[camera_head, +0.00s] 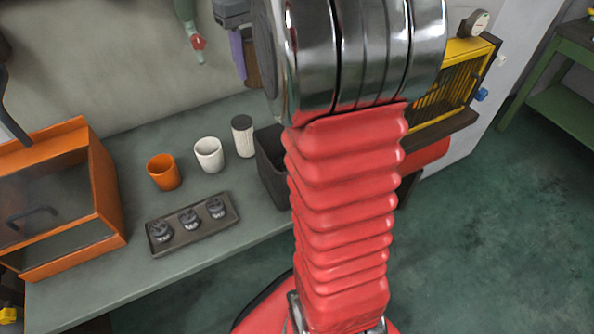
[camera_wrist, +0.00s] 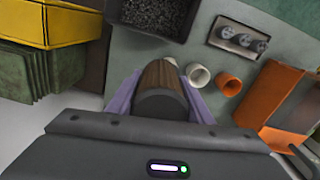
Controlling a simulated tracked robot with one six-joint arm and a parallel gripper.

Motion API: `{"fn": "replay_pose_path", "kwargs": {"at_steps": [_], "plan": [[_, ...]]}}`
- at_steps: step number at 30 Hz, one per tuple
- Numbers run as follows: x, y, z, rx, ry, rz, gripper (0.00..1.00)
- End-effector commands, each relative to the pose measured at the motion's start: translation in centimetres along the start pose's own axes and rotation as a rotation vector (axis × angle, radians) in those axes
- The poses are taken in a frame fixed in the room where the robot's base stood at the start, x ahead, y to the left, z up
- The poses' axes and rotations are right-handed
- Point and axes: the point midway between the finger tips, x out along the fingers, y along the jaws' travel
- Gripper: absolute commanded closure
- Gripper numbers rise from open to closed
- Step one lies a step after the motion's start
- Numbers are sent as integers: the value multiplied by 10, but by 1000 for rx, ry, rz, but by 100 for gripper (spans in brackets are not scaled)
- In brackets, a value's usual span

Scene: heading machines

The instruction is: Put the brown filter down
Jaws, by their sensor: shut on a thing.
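The brown filter (camera_wrist: 161,77) is a brown cylinder with a dark end, held between the purple fingers of my gripper (camera_wrist: 158,85) in the wrist view. In the head view part of the brown filter (camera_head: 253,70) shows beside a purple finger of my gripper (camera_head: 242,52), above the back of the bench. My red arm and its metal joint hide part of it there. The filter appears to be held above the bench, but its exact height is hard to tell.
The grey-green bench (camera_head: 215,235) holds a black bin (camera_head: 271,165), a white canister (camera_head: 243,137), a white cup (camera_head: 209,155), an orange cup (camera_head: 164,172), a tray (camera_head: 161,250) with three dark parts and an orange cabinet (camera_head: 105,185). A yellow framed unit (camera_head: 452,78) stands right.

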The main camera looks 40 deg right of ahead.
Motion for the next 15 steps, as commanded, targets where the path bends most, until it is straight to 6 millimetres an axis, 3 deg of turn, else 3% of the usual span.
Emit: {"fn": "replay_pose_path", "kwargs": {"at_steps": [1,6,12,15], "plan": [[-1,10,17,28,2,1,85],[6,29,66,97,1,0,85],[24,35,110,143,0,0,85],[41,34,122,149,-2,-1,85]]}}
